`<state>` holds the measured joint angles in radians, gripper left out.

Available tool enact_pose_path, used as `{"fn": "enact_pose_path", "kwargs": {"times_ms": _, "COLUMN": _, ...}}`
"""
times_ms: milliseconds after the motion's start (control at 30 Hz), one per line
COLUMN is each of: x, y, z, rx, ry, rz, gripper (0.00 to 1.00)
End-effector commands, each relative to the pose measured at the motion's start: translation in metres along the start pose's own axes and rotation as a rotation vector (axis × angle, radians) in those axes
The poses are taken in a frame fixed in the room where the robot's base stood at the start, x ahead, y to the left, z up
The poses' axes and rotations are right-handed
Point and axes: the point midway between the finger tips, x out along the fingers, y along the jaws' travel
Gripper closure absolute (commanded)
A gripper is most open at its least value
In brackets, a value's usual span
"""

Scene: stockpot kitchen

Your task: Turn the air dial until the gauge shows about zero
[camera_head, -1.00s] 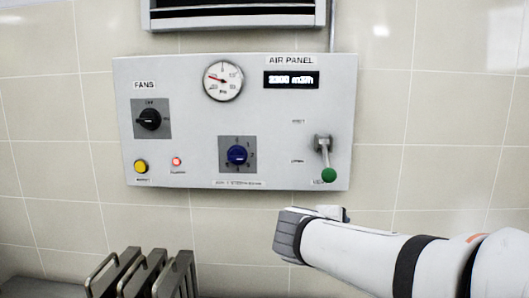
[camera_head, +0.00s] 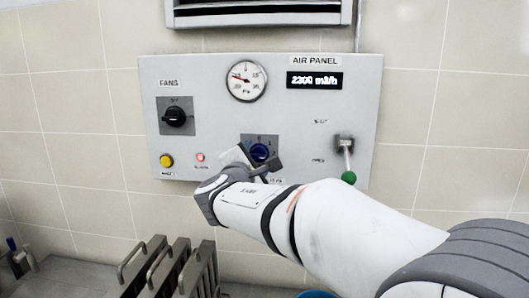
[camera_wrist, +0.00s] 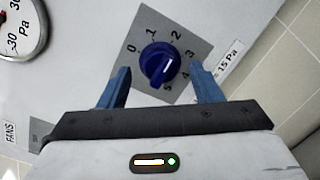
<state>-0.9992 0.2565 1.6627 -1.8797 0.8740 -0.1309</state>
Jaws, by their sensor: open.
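The blue air dial (camera_head: 260,152) sits on a grey numbered plate low in the middle of the panel; in the wrist view the dial (camera_wrist: 159,64) has a white mark and numbers around it. My gripper (camera_wrist: 160,82) is open, one blue finger on each side of the dial, with gaps visible to both. In the head view my gripper (camera_head: 256,162) partly covers the dial plate. The round gauge (camera_head: 246,81) is above the dial, its red needle pointing to the upper left; part of the gauge (camera_wrist: 20,25) shows in the wrist view.
The grey panel (camera_head: 222,120) also carries a black fans knob (camera_head: 175,115), a yellow button (camera_head: 166,160), a lit red lamp (camera_head: 200,157), a display (camera_head: 314,80) reading about 2300 m3/h, and a green-tipped lever (camera_head: 348,176) right of my gripper. Metal filters with handles (camera_head: 160,265) stand below.

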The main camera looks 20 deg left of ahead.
Motion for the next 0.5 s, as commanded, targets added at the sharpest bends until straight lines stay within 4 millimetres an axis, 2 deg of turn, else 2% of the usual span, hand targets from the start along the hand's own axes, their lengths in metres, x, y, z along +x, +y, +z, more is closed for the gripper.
{"fn": "enact_pose_path", "kwargs": {"times_ms": 133, "x": 0.0107, "y": 0.0003, "z": 0.0005, "rx": 0.001, "ry": 0.0, "rz": -0.001, "gripper": 0.41}}
{"fn": "enact_pose_path", "kwargs": {"times_ms": 400, "x": 0.0122, "y": -0.0004, "z": -0.0002, "rx": 0.001, "ry": 0.0, "rz": 0.0, "gripper": 0.41}}
{"fn": "enact_pose_path", "kwargs": {"times_ms": 500, "x": 0.012, "y": -0.0004, "z": -0.0003, "rx": 0.001, "ry": 0.001, "rz": 0.0, "gripper": 0.49}}
